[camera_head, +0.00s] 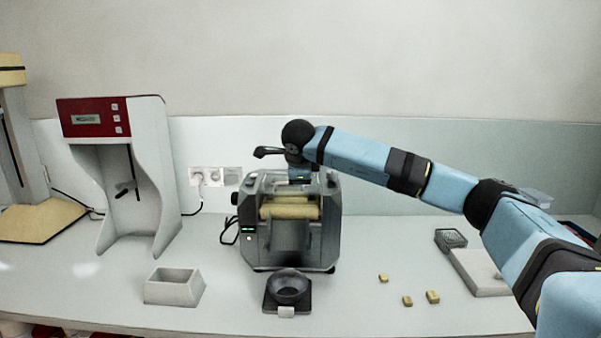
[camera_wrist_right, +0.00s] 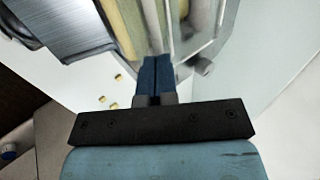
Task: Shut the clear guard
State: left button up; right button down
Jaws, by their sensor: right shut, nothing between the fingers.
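The mill (camera_head: 290,250) is a grey machine in the middle of the counter with pale yellow rollers (camera_head: 290,211). The clear guard (camera_head: 262,183) shows only faintly at the top of the mill, above the rollers. Its angle is hard to tell. My right gripper (camera_head: 300,176) is at the top rear of the mill, beside the guard, and my arm partly hides it. In the right wrist view the gripper (camera_wrist_right: 157,62) is shut and empty, its blue fingers together close to the guard's edge. I cannot tell whether they touch it. My left gripper is not in view.
A black bowl (camera_head: 289,287) stands in front of the mill. A beige open box (camera_head: 174,287) is at the front left. Several small yellow blocks (camera_head: 407,301) lie to the right. A red-topped machine (camera_head: 110,118) stands at the left. A pale tray (camera_head: 480,273) lies at the right.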

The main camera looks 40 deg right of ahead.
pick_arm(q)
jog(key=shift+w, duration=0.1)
pick_arm(e)
jog(key=shift+s+a+f, duration=0.15)
jog(key=shift+s+f, duration=0.05)
jog(key=shift+f, duration=0.5)
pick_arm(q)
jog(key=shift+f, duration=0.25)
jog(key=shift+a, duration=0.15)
pick_arm(e)
jog(key=shift+s+a+f, duration=0.15)
